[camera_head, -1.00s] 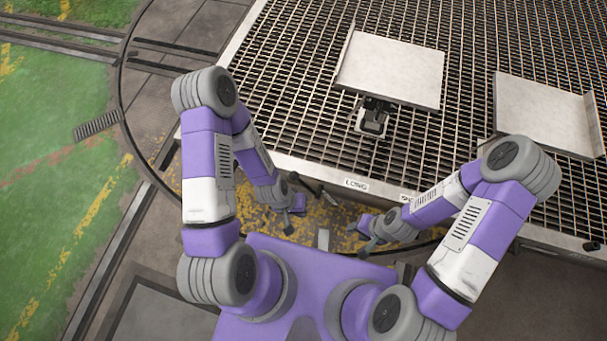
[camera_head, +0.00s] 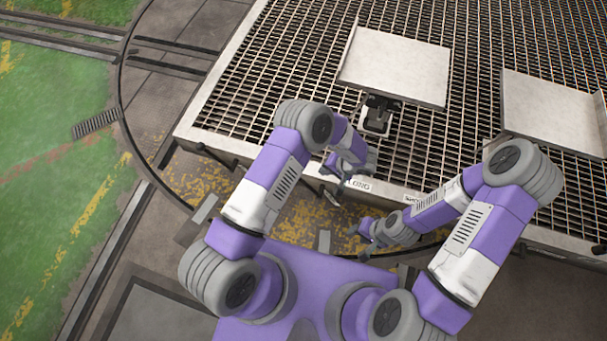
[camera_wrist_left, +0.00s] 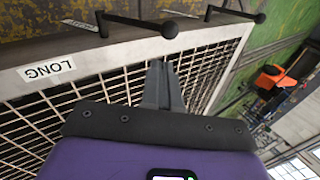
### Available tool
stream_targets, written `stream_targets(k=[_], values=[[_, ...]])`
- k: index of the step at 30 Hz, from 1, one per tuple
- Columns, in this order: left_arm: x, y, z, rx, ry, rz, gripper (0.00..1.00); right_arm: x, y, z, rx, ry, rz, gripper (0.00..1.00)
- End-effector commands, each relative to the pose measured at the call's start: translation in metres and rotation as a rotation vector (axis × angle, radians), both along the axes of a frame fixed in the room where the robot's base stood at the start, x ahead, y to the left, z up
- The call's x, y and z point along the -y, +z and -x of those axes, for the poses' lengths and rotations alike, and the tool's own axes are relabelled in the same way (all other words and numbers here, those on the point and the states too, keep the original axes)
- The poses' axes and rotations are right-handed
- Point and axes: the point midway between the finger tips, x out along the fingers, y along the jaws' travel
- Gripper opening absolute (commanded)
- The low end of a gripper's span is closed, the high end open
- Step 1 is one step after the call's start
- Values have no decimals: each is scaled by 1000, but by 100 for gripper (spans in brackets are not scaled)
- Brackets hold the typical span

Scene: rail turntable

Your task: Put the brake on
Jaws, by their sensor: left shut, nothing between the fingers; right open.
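My left gripper (camera_head: 338,194) is at the turntable's front edge, close to the LONG label (camera_head: 358,185). Its grey fingers (camera_wrist_left: 162,85) are shut and empty in the left wrist view, over the grating. That view shows two black levers with round knobs on the edge: one nearer the LONG label (camera_wrist_left: 135,22) and one farther right (camera_wrist_left: 235,13). The fingers are apart from both. A small tag beside the nearer lever is unreadable, so I cannot tell which is the brake. My right gripper (camera_head: 357,240) is open, low in front of the edge.
The grated turntable deck (camera_head: 270,80) carries two pale plates, one in the middle (camera_head: 395,65) and one at right (camera_head: 550,110). A small black and grey device (camera_head: 376,115) sits below the middle plate. Yellow-flecked floor (camera_head: 290,215) lies before the edge.

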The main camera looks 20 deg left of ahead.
Motion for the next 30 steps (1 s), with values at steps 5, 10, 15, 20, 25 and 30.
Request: stream_targets(k=[5, 10, 15, 20, 25, 30], values=[[2, 0, 2, -17, -2, -3, 0, 0, 0, 0, 0, 0, 0, 43], [2, 0, 2, -16, -1, -3, 0, 0, 0, 0, 0, 0, 0, 43], [-3, -8, 1, -16, 1, -4, 0, 0, -4, 0, 0, 0, 0, 43], [-17, -32, -1, -17, 1, -4, 0, 0, -14, 0, 0, 0, 0, 43], [-37, -64, -5, -17, 1, -4, 0, 0, -27, 0, 0, 0, 0, 43], [-55, -92, -8, -15, 0, -4, 0, 0, -38, 0, 0, 0, 0, 43]])
